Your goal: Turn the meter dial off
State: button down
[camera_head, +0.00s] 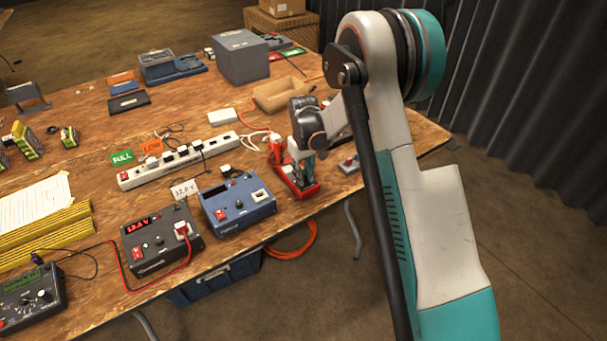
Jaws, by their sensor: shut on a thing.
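My gripper (306,168) points down at a red-edged object (312,189) near the right front edge of the table. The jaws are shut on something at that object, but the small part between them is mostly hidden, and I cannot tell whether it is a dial. A dark meter-like box (32,298) with a green display stands at the lower left, far from my gripper. It has a round knob (44,296) on its face; its setting is too small to read.
A blue box (238,200) and a black box (160,240) with a red display stand left of my gripper. A white power strip (178,160) lies behind them. A cardboard tray (282,95) sits behind my gripper. Red and black leads cross the front left.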

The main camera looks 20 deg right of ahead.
jog(key=shift+n, duration=0.4)
jog(key=c, duration=1.4)
grip_release()
notch_tip(320, 180, up, 12)
